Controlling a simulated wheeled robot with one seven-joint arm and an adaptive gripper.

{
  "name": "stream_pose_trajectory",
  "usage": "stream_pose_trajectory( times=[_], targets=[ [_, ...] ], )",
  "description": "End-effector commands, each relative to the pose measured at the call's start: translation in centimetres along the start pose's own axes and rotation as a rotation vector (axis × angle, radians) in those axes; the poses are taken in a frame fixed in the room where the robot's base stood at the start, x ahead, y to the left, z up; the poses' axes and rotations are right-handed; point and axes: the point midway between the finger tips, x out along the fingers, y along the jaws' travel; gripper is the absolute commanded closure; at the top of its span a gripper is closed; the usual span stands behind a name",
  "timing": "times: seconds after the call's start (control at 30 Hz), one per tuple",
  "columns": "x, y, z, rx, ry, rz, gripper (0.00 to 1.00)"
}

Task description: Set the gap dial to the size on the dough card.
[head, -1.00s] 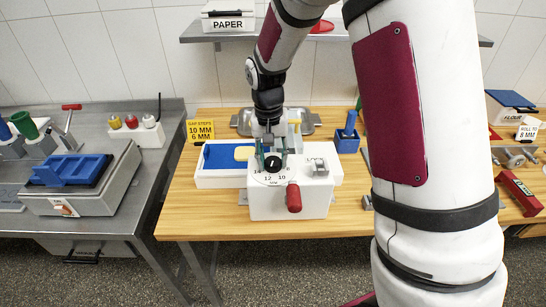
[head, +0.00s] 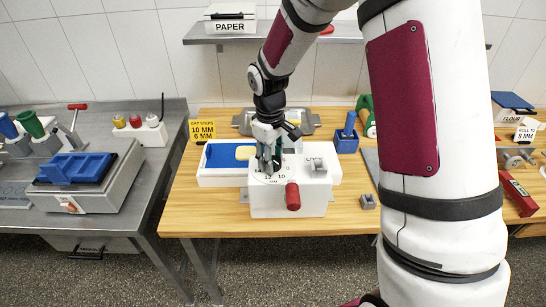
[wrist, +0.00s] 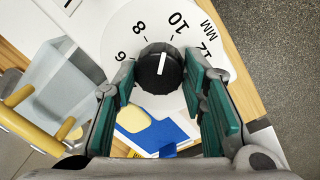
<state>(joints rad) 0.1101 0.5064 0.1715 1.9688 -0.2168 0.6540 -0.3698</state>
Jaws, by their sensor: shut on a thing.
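The gap dial (wrist: 117,40) is a white disc marked 6, 8, 10 and 12 MM, on top of a white machine (head: 270,205). My gripper (wrist: 158,72) is shut on its black knob (wrist: 160,70), one green-padded finger on each side. The knob's white pointer line aims between 8 and 10 in the wrist view; the exact setting is hard to tell. In the head view my gripper (head: 268,163) hides most of the knob. The dough card (head: 526,132) at the far right reads "ROLL TO 8 MM".
A yellow card (head: 202,130) reads "GAP STEPS 10 MM 6 MM". A red handle (head: 292,196) sticks out of the machine's front, and a grey lock part (head: 318,167) sits right of the dial. A blue holder (head: 346,141) stands behind, to the right.

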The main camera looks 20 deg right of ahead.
Motion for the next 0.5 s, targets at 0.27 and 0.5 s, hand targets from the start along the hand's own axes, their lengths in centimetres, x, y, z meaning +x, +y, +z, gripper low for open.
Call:
stream_pose_trajectory(
  times=[0.27,0.5],
  targets=[
    [0.02,-0.12,0.21,-0.259,0.013,-0.003,0.9],
    [0.01,-0.14,0.21,-0.46,0.025,-0.003,0.9]
  ],
)
